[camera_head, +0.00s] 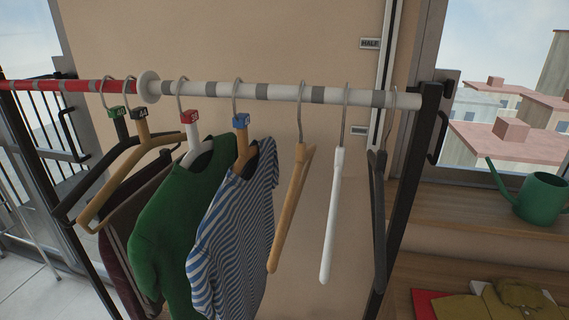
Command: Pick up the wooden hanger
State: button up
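A bare wooden hanger (291,212) hangs by its metal hook from the white part of the clothes rail (292,92), right of centre. It is seen nearly edge-on and carries no garment or size tag. Another light wooden-looking hanger (98,203) with a dark tag hangs at the left. The striped shirt (236,229) also hangs on a wood-coloured hanger (242,152) with a blue tag, mostly hidden by the shirt. My gripper is not in view.
A white hanger (331,216) and a dark hanger (378,220) hang just right of the bare wooden one. A green shirt (172,222) hangs left of the striped shirt. The black rack post (407,190) stands right. A green watering can (540,198) sits on the shelf.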

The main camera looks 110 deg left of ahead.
aim_at(303, 155)
jog(key=k, duration=1.35)
jog(key=u, duration=1.5)
